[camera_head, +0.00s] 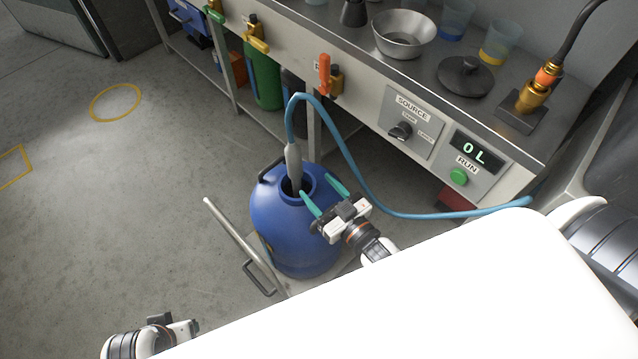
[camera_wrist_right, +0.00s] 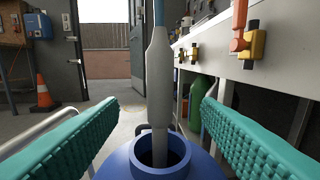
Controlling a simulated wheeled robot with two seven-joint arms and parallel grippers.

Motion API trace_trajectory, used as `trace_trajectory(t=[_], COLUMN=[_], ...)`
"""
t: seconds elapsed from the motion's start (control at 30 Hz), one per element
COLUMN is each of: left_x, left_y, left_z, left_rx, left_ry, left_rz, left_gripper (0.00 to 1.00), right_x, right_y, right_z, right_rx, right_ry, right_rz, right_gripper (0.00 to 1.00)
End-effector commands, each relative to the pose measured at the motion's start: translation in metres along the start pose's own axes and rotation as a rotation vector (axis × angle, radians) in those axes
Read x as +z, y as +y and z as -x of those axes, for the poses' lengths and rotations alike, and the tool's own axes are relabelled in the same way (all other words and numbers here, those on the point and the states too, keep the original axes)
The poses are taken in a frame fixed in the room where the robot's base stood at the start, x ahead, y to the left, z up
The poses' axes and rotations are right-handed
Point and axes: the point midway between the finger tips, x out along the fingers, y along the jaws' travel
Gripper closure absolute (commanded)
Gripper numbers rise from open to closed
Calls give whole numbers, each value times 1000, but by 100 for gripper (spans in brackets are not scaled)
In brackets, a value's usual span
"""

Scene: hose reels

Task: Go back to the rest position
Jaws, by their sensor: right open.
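My right gripper (camera_head: 324,192) is open beside the mouth of a blue drum (camera_head: 290,236), its two teal fingers apart. In the right wrist view the teal fingers (camera_wrist_right: 160,135) stand wide on either side of a grey hose nozzle (camera_wrist_right: 159,85) without touching it. The nozzle (camera_head: 294,164) points down into the open neck of the drum, and its tip is hidden inside. A blue hose (camera_head: 345,150) runs from the nozzle to the bench. My left arm shows at the lower left of the head view, but its fingertips cannot be made out.
The drum stands on a low cart with a metal handle (camera_head: 238,240). The bench (camera_head: 350,75) carries a steel bowl (camera_head: 403,36), cups, a SOURCE knob (camera_head: 400,131) and a green RUN button (camera_head: 458,177). The display (camera_head: 476,152) reads 0 L. Floor at left is clear.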

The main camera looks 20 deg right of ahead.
Motion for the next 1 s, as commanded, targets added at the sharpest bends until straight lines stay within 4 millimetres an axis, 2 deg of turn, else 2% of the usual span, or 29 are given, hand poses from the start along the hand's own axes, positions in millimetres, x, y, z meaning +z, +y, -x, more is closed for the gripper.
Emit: trace_trajectory(t=[0.37,0.57,0.67,0.8,1.0], left_x=[0,0,0,0,0], left_y=[0,0,0,0,0], left_z=[1,1,1,0,0], left_rx=[-1,0,0,0,0], left_ry=[0,0,0,0,0], left_rz=[0,0,0,0,0], left_gripper=[49,49,49,49,49], right_x=[-2,-22,-35,-49,-57], right_y=[-3,-18,-23,-22,-12], right_z=[0,7,21,50,90], right_rx=[-18,-117,-160,-181,-160], right_ry=[35,282,463,716,981], right_rz=[2,6,2,-5,-14], right_gripper=[42,42,42,42,42])
